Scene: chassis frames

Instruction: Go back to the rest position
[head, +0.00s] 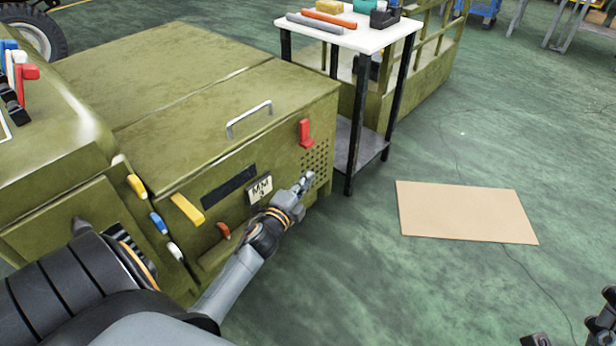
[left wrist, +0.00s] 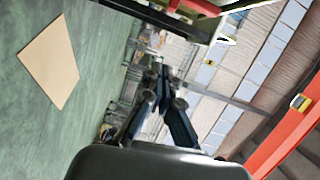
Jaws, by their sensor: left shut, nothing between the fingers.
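My left gripper (head: 305,183) is shut and empty. In the head view it is in front of the green chassis cabinet (head: 190,125), near its right front edge. In the left wrist view the closed fingertips (left wrist: 160,78) point away from the camera, with nothing between them. Dark parts at the bottom right corner of the head view look like my right gripper (head: 570,330). They are cut off by the frame, so its state is unclear.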

